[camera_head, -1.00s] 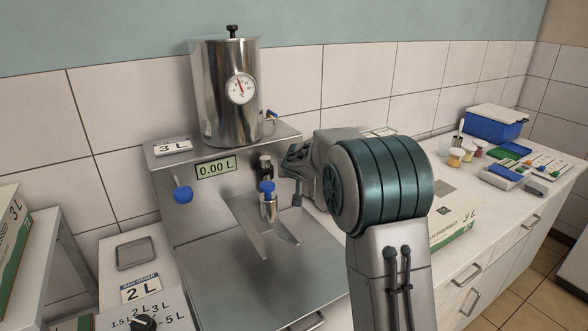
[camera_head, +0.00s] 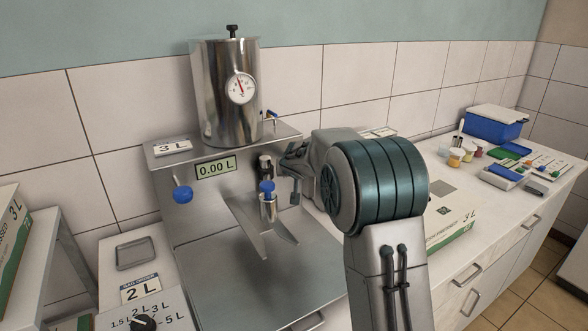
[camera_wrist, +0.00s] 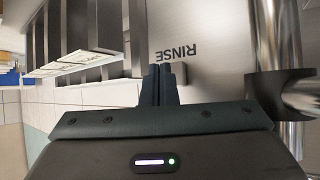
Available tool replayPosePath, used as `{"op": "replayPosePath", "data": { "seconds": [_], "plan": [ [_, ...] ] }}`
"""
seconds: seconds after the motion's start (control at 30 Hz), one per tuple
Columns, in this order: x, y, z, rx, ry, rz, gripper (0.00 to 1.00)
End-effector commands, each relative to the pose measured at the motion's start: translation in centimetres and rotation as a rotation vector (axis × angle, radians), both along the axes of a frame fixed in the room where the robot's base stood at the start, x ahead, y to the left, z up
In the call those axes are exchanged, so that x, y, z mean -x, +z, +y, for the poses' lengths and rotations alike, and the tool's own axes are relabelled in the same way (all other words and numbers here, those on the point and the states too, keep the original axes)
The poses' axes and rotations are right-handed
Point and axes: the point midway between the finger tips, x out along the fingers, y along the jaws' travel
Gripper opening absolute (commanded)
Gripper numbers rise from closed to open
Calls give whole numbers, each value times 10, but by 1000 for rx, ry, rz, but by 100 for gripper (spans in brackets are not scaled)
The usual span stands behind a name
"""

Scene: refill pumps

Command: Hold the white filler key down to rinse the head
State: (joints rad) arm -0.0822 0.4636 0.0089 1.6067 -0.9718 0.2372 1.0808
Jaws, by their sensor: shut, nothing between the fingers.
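My gripper (camera_head: 286,163) is at the right side of the steel filler, close to its front panel and right of the filling head (camera_head: 268,208) with its blue cap. In the wrist view my gripper's dark fingers (camera_wrist: 159,72) are together and empty, pointing at the steel panel just beside the RINSE label (camera_wrist: 172,52). I cannot make out a white key; the fingertips may cover it. Whether the fingertips touch the panel, I cannot tell. The filler's display (camera_head: 215,167) reads 0.00 L.
A steel tank (camera_head: 225,95) with a dial stands on top of the filler. A blue knob (camera_head: 182,195) sticks out at its left. Rounded steel parts (camera_wrist: 290,80) are close at the wrist view's right. Cartons and small pots (camera_head: 457,156) stand on the right counter.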

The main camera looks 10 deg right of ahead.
Motion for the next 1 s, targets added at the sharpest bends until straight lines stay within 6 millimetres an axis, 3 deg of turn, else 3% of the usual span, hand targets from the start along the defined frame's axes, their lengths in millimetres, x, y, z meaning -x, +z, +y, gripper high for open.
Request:
{"op": "replayPosePath", "data": {
  "seconds": [1.0],
  "plan": [
    [-8,1,4,0,1,-1,0]
  ]
}}
